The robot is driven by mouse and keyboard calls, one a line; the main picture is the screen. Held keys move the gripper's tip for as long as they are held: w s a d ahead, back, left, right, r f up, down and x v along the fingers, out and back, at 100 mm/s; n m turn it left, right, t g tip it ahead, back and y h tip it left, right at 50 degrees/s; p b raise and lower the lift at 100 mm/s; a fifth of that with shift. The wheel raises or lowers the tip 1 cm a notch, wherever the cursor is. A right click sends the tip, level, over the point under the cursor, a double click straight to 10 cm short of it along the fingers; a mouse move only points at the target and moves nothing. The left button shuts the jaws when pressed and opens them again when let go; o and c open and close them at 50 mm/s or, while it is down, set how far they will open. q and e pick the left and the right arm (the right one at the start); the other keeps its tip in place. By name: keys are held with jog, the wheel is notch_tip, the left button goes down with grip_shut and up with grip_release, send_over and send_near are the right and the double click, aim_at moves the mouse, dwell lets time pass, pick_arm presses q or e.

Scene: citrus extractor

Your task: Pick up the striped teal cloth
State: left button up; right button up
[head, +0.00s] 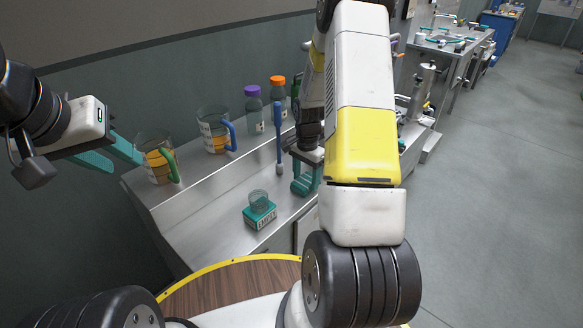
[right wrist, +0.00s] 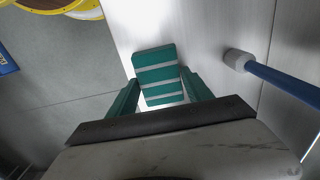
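The striped teal cloth (right wrist: 158,72), teal with pale stripes, lies on the metal counter in the right wrist view. My right gripper (right wrist: 160,82) points down at it, with its two teal fingers apart and the cloth between them. I cannot tell whether the fingers touch the cloth's edges. In the head view my right gripper (head: 305,182) is low over the counter; the cloth cannot be made out there. My left gripper (head: 112,156) is at the left, open and empty, off the counter's left end.
Two pitchers (head: 157,162) (head: 213,135) and bottles (head: 253,115) (head: 277,95) stand behind on the raised shelf.

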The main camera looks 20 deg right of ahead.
aim_at(306, 180)
jog(key=c, duration=0.3)
jog(key=shift+c, duration=0.2)
notch_tip(306, 180, up, 18)
dwell(0.4)
